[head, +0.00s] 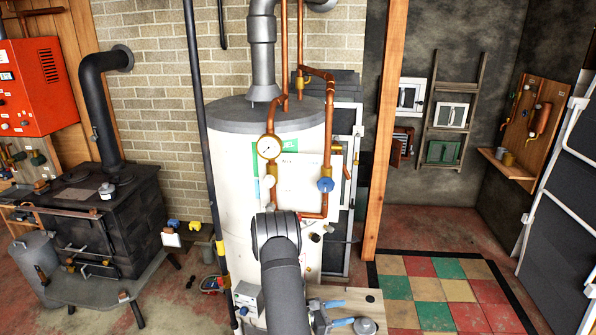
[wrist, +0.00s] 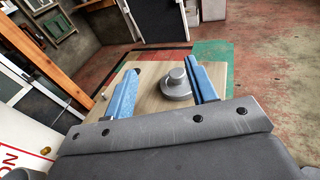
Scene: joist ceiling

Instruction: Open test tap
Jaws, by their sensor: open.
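My gripper (head: 350,312) is low at the front of the head view, with its blue fingers apart over a wooden top (head: 372,297). In the wrist view my gripper (wrist: 163,69) is open and empty. A grey round stepped piece (wrist: 176,84) stands on the wooden top, seen between the fingers and nearer the right one. It also shows right of the fingers in the head view (head: 365,326). A blue valve (head: 325,184) and a pale handle (head: 268,184) sit on copper pipes at the white tank (head: 232,165). I cannot tell which fitting is the test tap.
A round gauge (head: 268,147) is on the left copper pipe. A white panel (head: 292,180) hangs on the tank front. A wooden post (head: 386,130) rises right of the tank. A black stove (head: 110,215) is at left. The chequered floor at right is clear.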

